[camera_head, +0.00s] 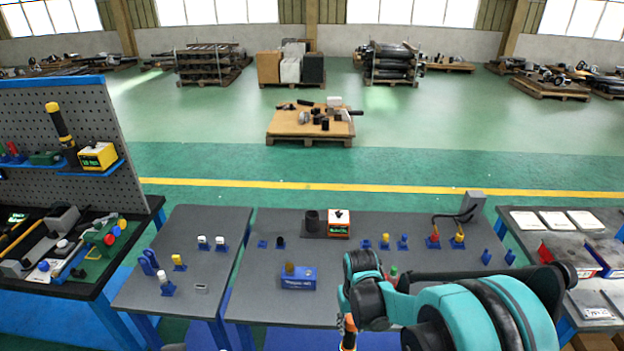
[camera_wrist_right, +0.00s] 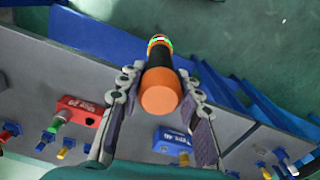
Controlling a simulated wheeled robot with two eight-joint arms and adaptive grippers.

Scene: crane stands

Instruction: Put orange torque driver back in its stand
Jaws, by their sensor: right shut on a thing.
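The orange torque driver (camera_wrist_right: 162,85) has an orange end cap, a black body and a ring of orange and green at its far end. In the right wrist view it sits between the two fingers of my right gripper (camera_wrist_right: 160,95), which is shut on it. In the head view my right gripper (camera_head: 349,322) is at the front edge of the middle table, and only a small orange and black part of the driver (camera_head: 348,338) shows below it. A black cup-like stand (camera_head: 312,221) is farther back on the table, beside an orange and white box (camera_head: 339,226). The cup looks empty. My left gripper is out of view.
A blue box (camera_head: 298,279) stands left of my gripper. Small blue holders with coloured parts (camera_head: 385,241) line the table's middle. A pegboard (camera_head: 70,115) at left holds a yellow driver (camera_head: 59,122). The table between blue box and black stand is mostly clear.

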